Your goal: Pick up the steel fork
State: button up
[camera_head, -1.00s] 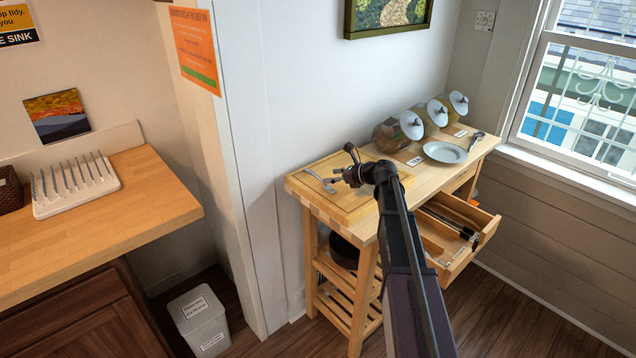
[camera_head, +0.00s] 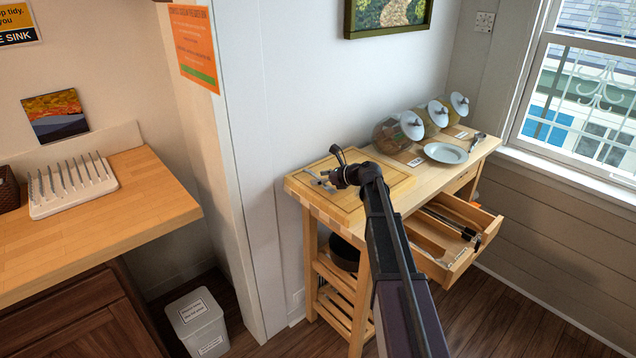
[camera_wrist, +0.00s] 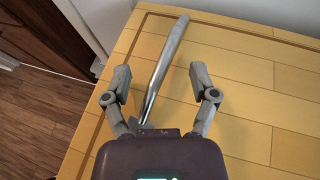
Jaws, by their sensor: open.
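The steel fork (camera_wrist: 166,58) lies on the wooden cutting board (camera_wrist: 245,85), and its long shiny shaft runs up and slightly right in the wrist view. Its lower end is hidden by my gripper (camera_wrist: 160,78). My gripper is open, with one finger on each side of the shaft and a gap on both sides. In the head view, my gripper (camera_head: 334,170) is low over the left part of the cutting board (camera_head: 382,194), where it partly covers the fork.
The cutting board is on a wooden cart with an open drawer (camera_head: 478,244) holding utensils. A plate (camera_head: 446,153), a spoon (camera_head: 476,141) and several lidded jars stand to the right. The wall is close behind. A counter (camera_head: 130,215) with a white rack is at left.

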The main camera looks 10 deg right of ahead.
dwell(0.5)
grip_shut()
